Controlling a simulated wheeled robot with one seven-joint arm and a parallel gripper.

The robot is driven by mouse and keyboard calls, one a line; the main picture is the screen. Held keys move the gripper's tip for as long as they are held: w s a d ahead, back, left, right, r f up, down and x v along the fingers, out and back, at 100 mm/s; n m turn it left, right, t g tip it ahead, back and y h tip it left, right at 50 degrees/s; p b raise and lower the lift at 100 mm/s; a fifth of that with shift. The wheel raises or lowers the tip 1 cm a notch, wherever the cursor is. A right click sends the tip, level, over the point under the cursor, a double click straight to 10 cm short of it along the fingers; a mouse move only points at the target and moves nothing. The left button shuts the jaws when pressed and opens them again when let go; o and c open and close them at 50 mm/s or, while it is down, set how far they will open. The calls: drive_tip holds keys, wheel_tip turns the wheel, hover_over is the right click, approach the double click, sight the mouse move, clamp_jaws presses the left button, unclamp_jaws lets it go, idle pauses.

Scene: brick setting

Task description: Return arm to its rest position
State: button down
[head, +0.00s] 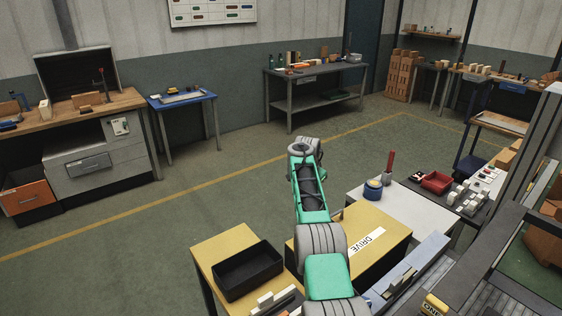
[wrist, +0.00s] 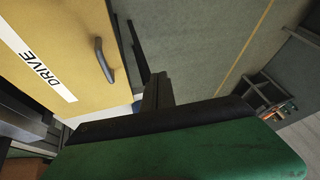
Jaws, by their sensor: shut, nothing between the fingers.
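My arm reaches out from the bottom middle of the head view, with green links and grey joints. It passes over a yellow drive cabinet (head: 376,224) and out above the floor. My gripper cannot be made out in the head view. In the wrist view my gripper (wrist: 157,80) shows as dark fingers close together beyond a black bar and a green housing. It is shut and empty. The yellow cabinet face with the DRIVE label and a dark handle (wrist: 104,60) lies at the left of the wrist view, apart from the fingers as far as I can tell.
A black bin (head: 248,275) sits on a yellow surface left of my arm. Workbenches line the walls. The green floor (head: 200,205) at left is clear.

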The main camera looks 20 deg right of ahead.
drive_tip(key=s+a+r+n+y, duration=0.2)
drive_tip(key=s+a+r+n, duration=0.5)
drive_tip(key=s+a+r, duration=0.95)
drive_tip(key=s+a+f+n, duration=0.2)
drive_tip(key=s+a, duration=0.2)
drive_tip(key=s, duration=0.4)
drive_tip(key=s+a+f+n+y, duration=0.1)
drive_tip(key=s+a+f+n, duration=0.1)
drive_tip(key=s+a, duration=0.3)
drive_tip(key=s+a+f+n, duration=0.2)
drive_tip(key=s+a, duration=0.3)
drive_tip(key=s, duration=0.8)
drive_tip(key=shift+s+f+y, duration=0.25)
drive_tip(key=shift+f+y, duration=0.15)
drive_tip(key=shift+f, duration=0.3)
